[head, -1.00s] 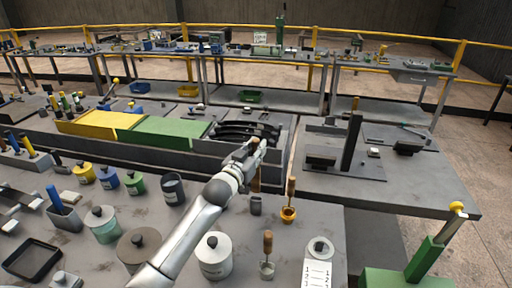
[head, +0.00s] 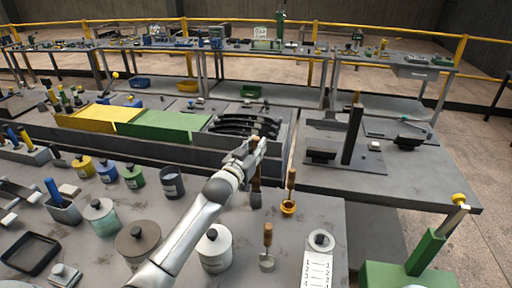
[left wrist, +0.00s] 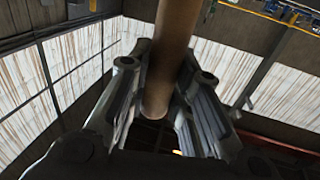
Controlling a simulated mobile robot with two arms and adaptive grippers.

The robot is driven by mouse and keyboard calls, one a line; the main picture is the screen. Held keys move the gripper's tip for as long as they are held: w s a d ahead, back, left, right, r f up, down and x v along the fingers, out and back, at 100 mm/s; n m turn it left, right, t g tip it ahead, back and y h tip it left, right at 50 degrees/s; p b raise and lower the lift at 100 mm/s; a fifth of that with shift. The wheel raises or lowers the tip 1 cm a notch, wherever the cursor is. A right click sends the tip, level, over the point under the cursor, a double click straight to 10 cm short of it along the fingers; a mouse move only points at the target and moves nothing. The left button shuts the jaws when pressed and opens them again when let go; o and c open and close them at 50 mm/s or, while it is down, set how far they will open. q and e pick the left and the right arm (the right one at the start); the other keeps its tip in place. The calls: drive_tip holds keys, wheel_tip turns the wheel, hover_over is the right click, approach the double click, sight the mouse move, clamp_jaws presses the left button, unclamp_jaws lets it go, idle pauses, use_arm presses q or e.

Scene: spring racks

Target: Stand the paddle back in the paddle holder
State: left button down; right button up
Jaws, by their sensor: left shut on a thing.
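My left gripper (head: 254,148) is shut on the paddle (head: 256,173), whose brown wooden shaft hangs roughly upright below the fingers. In the left wrist view the paddle (left wrist: 168,60) shows as a thick brown rod between the two fingers of my left gripper (left wrist: 158,95). A small dark grey cup, seemingly the paddle holder (head: 256,201), is directly under the paddle in the head view. The paddle's lower end meets the cup's rim in the picture; I cannot tell whether it is inside. My right gripper is not in view.
Another wooden-handled tool (head: 267,240) and a white lidded canister (head: 214,250) stand in front. A dark canister (head: 172,183) stands left. The grey rack edge (head: 215,172) runs behind.

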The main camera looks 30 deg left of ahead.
use_arm(q)
drive_tip(key=shift+f+b, duration=0.4)
drive_tip(key=shift+f, duration=0.25)
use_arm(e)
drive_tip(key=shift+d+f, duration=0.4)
use_arm(q)
drive_tip(key=shift+f+b, duration=0.5)
drive_tip(key=shift+f, duration=0.25)
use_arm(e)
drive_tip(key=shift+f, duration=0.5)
use_arm(q)
drive_tip(key=shift+f+b, duration=0.35)
drive_tip(key=shift+f, duration=0.15)
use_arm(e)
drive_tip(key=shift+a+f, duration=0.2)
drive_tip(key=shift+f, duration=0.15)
use_arm(q)
drive_tip(key=shift+f+b, duration=1.4)
drive_tip(key=shift+f, duration=0.65)
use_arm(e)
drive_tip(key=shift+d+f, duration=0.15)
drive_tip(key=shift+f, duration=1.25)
use_arm(q)
drive_tip(key=c, duration=1.2)
unclamp_jaws()
drive_tip(key=shift+c, duration=0.2)
drive_tip(key=shift+o, duration=0.3)
drive_tip(key=o, duration=0.4)
drive_tip(key=shift+o, duration=0.2)
